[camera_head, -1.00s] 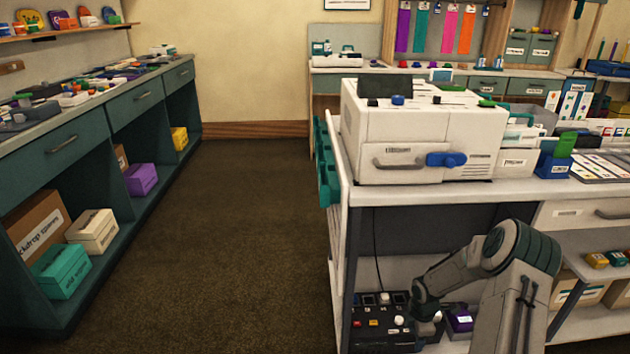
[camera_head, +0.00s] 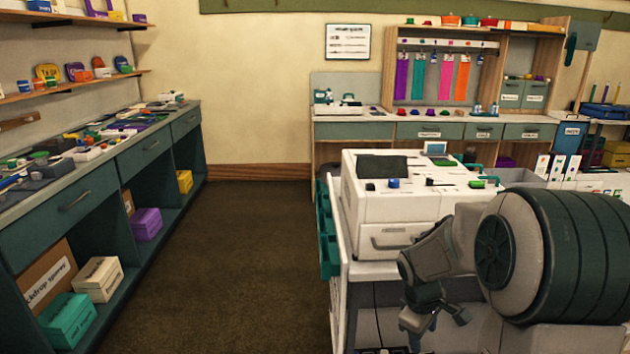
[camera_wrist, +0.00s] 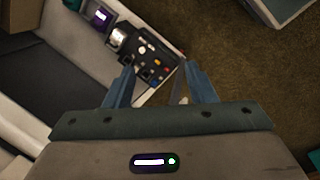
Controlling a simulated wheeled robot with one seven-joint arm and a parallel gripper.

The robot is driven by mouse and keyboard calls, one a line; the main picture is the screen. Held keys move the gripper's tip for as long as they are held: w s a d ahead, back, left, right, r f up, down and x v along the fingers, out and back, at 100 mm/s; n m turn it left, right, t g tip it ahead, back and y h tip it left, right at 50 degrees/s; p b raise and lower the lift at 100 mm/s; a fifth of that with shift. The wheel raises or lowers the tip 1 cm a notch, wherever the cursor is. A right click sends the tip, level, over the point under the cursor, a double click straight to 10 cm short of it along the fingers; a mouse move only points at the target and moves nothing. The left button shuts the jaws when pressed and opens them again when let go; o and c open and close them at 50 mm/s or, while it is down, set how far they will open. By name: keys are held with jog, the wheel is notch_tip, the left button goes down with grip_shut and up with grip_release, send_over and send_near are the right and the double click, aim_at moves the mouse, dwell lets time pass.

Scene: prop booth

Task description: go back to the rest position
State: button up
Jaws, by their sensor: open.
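My gripper (camera_head: 437,322) is in front of the white machine on the counter in the head view, at the lower right. In the wrist view my gripper (camera_wrist: 157,72) has its two blue fingers apart with nothing between them. Below the fingertips lies a black control box (camera_wrist: 151,55) with several buttons, on a pale shelf. The fingers look apart from the box, and part of it is hidden behind them. My arm covers much of the right of the head view.
The white machine (camera_head: 395,205) stands on the cart top, with teal holders (camera_head: 328,230) on the cart's left side. A long teal cabinet (camera_head: 95,215) with drawers and boxes runs along the left. The brown floor (camera_head: 225,260) between them is clear.

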jog(key=s+a+r+m+t+y+p, duration=0.1)
jog(key=s+a+r+m+p, duration=0.3)
jog(key=s+r, duration=0.5)
jog(key=s+a+r+m+t+y+p, duration=0.1)
jog(key=s+a+r+m+p, duration=0.3)
jog(key=s+r, duration=0.5)
notch_tip(320, 180, up, 4)
jog(key=shift+a+r+m+p, duration=0.15)
jog(key=shift+a+m+p, duration=0.3)
jog(key=shift+p, duration=0.65)
jog(key=shift+d, duration=0.15)
